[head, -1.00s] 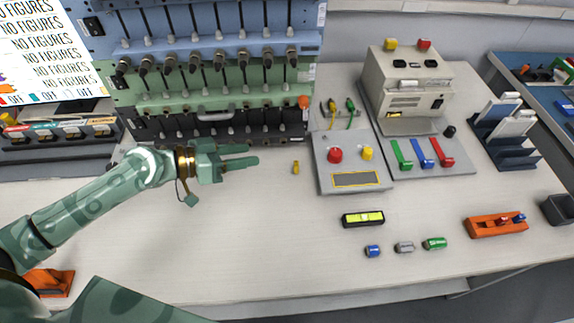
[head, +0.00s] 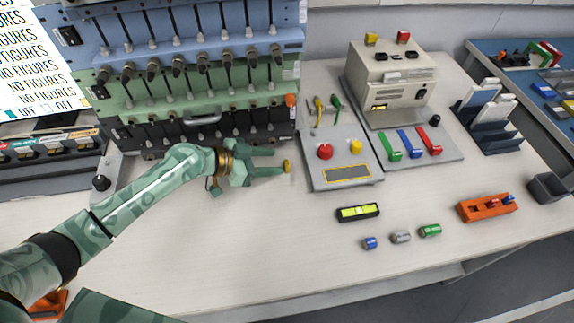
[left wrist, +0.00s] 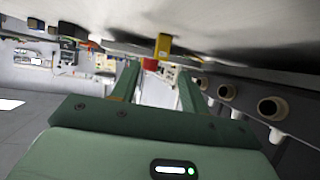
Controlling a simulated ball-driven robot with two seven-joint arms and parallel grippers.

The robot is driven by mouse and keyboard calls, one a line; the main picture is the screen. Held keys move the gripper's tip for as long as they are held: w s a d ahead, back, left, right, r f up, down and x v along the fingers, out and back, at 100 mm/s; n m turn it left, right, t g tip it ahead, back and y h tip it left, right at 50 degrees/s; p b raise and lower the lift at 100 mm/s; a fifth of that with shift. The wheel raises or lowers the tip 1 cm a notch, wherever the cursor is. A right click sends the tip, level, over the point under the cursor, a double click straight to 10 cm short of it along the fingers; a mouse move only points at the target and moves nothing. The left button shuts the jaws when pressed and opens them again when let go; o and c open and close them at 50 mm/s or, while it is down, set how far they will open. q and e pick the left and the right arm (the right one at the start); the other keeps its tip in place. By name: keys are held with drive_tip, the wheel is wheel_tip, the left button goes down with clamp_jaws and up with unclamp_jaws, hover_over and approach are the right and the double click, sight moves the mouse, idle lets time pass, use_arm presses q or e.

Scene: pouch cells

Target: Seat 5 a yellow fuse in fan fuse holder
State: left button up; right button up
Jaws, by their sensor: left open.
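A small yellow fuse (head: 287,166) stands on the pale bench top, left of the grey panel with the red button. My left gripper (head: 278,161) is open, low over the bench, with its fingertips pointing right at the fuse. In the left wrist view the yellow fuse (left wrist: 163,45) shows just beyond the gap between the two open fingers (left wrist: 157,70). It looks close to the tips; I cannot tell whether they touch. A row of coloured labelled slots (head: 50,152) is at the left; I cannot tell whether the fan fuse holder is there. My right gripper is not in view.
The tall switch rack (head: 200,118) stands behind my left gripper. The button panel (head: 318,182) is close right of the fuse. A yellow-green level (head: 358,212) and several small cylinders (head: 400,236) lie at front right. The front middle bench is clear.

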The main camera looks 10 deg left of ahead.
sight(287, 162)
use_arm(q)
drive_tip(key=x, duration=0.3)
drive_tip(key=shift+w+d+f, duration=0.15)
drive_tip(key=shift+f, duration=0.1)
clamp_jaws()
drive_tip(key=shift+r, duration=0.1)
